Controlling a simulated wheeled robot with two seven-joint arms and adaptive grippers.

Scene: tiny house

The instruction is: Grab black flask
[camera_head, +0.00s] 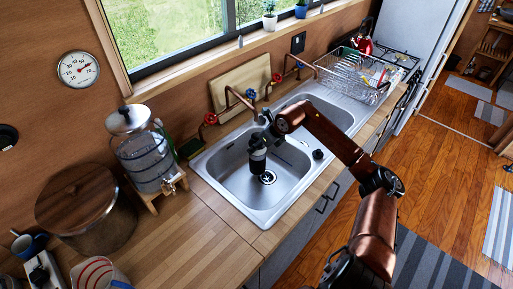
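A dark, upright cylinder that looks like the black flask (257,158) is over the left basin of the steel sink (225,177). I cannot tell whether its base touches the basin. My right arm reaches in from the lower right, and my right gripper (262,137) is at the upper end of the flask, touching or very close to it. The fingers are small, dark and blend with the flask, so their opening is unclear. My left gripper is not in view.
Copper taps with red and blue handles (251,94) stand behind the sink, before a leaning wooden board (240,86). A wire dish rack (352,75) is at the right. A glass dispenser (147,158) and wooden-lidded pot (77,197) stand left. The wooden counter (190,235) is clear in front.

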